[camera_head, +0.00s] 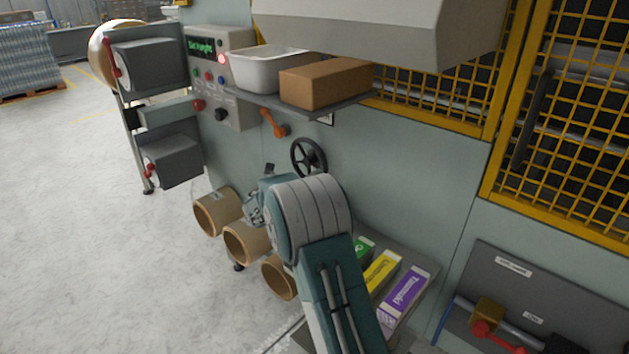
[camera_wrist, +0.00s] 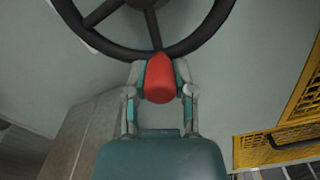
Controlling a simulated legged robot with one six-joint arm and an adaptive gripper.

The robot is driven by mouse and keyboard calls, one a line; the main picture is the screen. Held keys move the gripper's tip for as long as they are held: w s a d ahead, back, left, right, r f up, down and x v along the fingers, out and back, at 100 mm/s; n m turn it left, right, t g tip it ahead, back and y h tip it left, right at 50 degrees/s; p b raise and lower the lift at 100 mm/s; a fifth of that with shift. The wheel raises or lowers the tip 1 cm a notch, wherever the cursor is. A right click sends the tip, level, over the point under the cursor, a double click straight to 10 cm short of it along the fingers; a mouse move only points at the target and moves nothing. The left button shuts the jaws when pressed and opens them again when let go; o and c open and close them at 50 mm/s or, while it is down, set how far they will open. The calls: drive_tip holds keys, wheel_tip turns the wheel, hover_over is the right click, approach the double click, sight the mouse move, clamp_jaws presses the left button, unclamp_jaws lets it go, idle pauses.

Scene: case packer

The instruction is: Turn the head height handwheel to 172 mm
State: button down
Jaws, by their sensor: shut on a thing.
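The black handwheel (camera_head: 309,158) stands on the grey-green machine panel, below the shelf. Its rim and spokes fill the top of the wrist view (camera_wrist: 112,47). A red handle (camera_wrist: 160,84) sits at the low edge of the rim there. My gripper (camera_wrist: 160,88) has one finger on each side of this red handle and is shut on it. In the head view my arm covers most of the gripper, below the handwheel. The display (camera_head: 201,47) at upper left shows green text like "Set height". I cannot read a millimetre value in either view.
A shelf above the handwheel holds a white bin (camera_head: 268,70) and a brown carton (camera_head: 325,83). An orange lever (camera_head: 272,122) is left of the wheel. Cardboard tubes (camera_head: 215,212) stick out at lower left. Yellow mesh guards (camera_head: 570,110) stand at right. Open floor lies at left.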

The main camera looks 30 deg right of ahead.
drive_tip(key=shift+w+a+r, duration=0.1)
drive_tip(key=shift+w+r, duration=0.05)
drive_tip(key=shift+r, duration=0.05)
drive_tip(key=shift+c, duration=2.1)
unclamp_jaws()
drive_tip(key=shift+f, duration=0.15)
drive_tip(key=v, duration=1.2)
